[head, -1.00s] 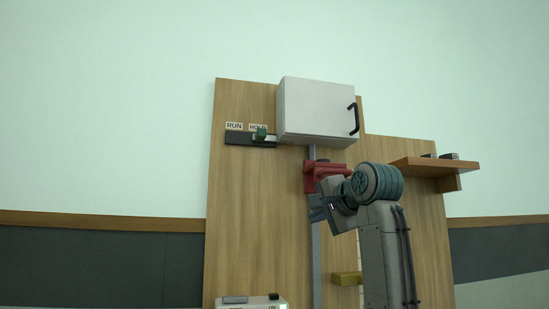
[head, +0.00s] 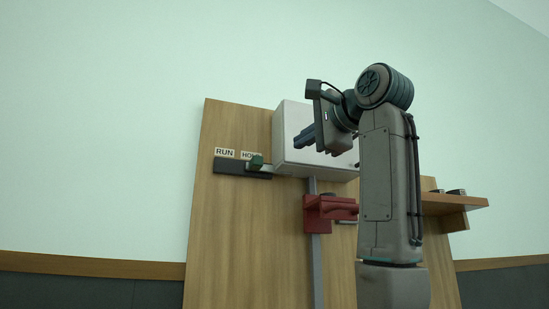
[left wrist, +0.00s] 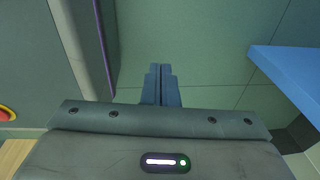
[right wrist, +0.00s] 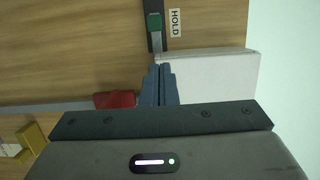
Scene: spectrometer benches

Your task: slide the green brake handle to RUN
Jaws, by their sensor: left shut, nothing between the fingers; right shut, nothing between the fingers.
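The green brake handle (head: 257,162) sits at the right end of a dark horizontal track (head: 232,167) on the wooden board, under the HOLD label (head: 250,155). The RUN label (head: 225,152) is to its left. In the right wrist view the green handle (right wrist: 154,25) is beside the HOLD label (right wrist: 175,22), ahead of the fingers. My right gripper (head: 298,141) is shut and empty, in front of the white box and to the right of the handle, apart from it. My left gripper (left wrist: 161,70) is shut and empty, and shows only in its wrist view.
The white box (head: 291,122) stands out from the board just right of the track. A red block (head: 328,209) sits on a grey vertical rail (head: 316,265) below it. A wooden shelf (head: 460,203) is at right. The wall left of the board is clear.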

